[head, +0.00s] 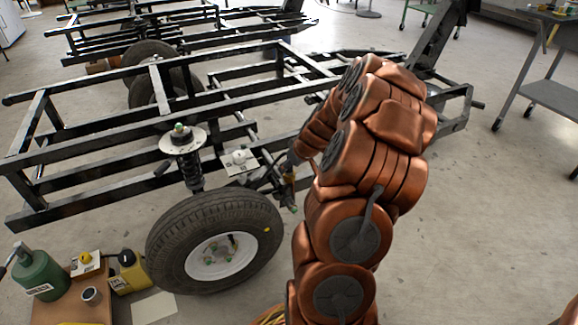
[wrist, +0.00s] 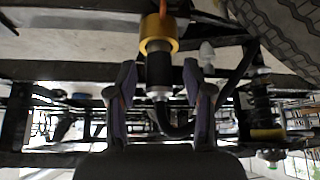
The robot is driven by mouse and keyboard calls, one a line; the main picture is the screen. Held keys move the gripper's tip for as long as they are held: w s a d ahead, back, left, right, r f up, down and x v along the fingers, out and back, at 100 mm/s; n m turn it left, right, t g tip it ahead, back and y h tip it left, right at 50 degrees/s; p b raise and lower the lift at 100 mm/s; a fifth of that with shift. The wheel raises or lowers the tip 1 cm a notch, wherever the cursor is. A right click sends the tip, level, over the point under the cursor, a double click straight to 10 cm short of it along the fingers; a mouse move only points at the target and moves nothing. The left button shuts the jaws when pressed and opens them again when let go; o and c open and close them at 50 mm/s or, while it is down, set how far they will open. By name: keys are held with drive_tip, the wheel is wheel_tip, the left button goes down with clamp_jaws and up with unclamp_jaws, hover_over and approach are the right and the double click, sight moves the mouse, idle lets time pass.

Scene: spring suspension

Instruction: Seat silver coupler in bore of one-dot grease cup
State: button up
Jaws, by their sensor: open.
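My gripper (wrist: 159,70) has its two dark fingers apart in the wrist view, one on each side of a black cylindrical part. A silver band (wrist: 159,92) rings that part, and a curved black hose (wrist: 172,125) runs from it; this looks like the silver coupler, but I cannot be sure. A gold collar (wrist: 158,40) surrounds the same part beyond the fingertips. No dot mark can be read on it, so I cannot tell whether it is the one-dot grease cup. In the head view, my gripper is mostly hidden by my arm, near a small yellowish part (head: 289,178).
The black chassis frame (head: 205,108) and its wheel (head: 214,243) surround the work spot. A coil-spring strut (head: 188,160) and a white plate (head: 239,161) stand left of my arm.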

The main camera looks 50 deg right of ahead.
drive_tip(key=shift+d+p+v, duration=0.35)
drive_tip(key=shift+p+v, duration=1)
drive_tip(key=shift+v, duration=4)
drive_tip(key=s+a+r+n+g+y, duration=0.1)
drive_tip(key=s+a+r+g+y, duration=0.1)
drive_tip(key=a, duration=1.1)
drive_tip(key=s+a+r+n+g+y, duration=0.1)
drive_tip(key=a+g, duration=0.1)
drive_tip(key=a, duration=1.1)
drive_tip(key=s+a+r+g, duration=0.1)
drive_tip(key=s+a+g, duration=0.1)
drive_tip(key=s+a, duration=0.2)
drive_tip(key=s+a+g+h, duration=0.1)
drive_tip(key=s+a+g, duration=0.1)
drive_tip(key=s, duration=0.8)
drive_tip(key=s+a+r+g+h, duration=0.1)
drive_tip(key=s+a, duration=0.4)
drive_tip(key=s, duration=0.2)
drive_tip(key=shift+s+a+r+g, duration=0.15)
drive_tip(key=shift+a+r+g, duration=0.15)
drive_tip(key=shift+r+g, duration=0.1)
